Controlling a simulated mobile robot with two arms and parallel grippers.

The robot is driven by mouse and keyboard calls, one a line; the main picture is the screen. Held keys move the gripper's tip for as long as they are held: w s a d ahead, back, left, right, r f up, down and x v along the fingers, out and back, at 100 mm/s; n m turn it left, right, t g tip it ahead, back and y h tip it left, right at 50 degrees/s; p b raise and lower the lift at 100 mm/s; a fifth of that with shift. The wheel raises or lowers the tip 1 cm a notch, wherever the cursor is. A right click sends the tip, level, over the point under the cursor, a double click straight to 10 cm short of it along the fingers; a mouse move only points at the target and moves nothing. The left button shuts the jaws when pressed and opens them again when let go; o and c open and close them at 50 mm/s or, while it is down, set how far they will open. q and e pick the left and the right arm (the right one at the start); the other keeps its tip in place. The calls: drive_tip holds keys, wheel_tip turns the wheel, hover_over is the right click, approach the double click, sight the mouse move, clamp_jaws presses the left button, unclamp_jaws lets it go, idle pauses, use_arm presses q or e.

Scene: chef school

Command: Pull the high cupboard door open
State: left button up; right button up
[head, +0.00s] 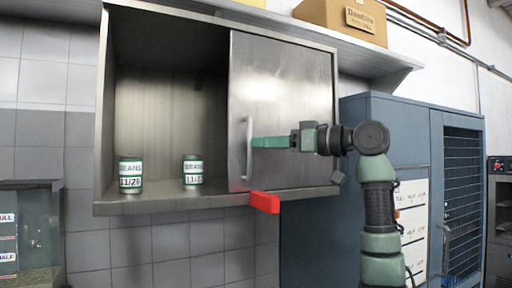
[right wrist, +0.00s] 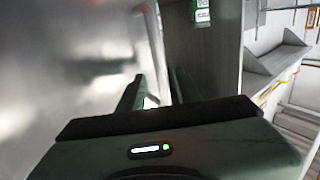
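The high metal cupboard (head: 222,201) hangs on the wall. Its grey metal door (head: 285,95) covers the right part of the front, and the left part is open to view. A vertical bar handle (head: 248,150) sits near the door's left edge. My right gripper (head: 256,142) reaches in from the right, its fingertips at the handle. In the right wrist view its fingers (right wrist: 156,92) stand apart, beside the shiny door surface (right wrist: 60,70). I cannot tell whether they touch the handle. My left gripper is not in view.
Two labelled bean cans (head: 131,174) (head: 193,170) stand inside the cupboard. A red block (head: 265,202) shows at its lower front edge. A cardboard box (head: 345,20) stands on the shelf above. A blue cabinet (head: 388,108) stands at the right.

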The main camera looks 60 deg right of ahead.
drive_tip(key=s, duration=0.4)
drive_tip(key=shift+s, duration=0.1)
idle(0.5)
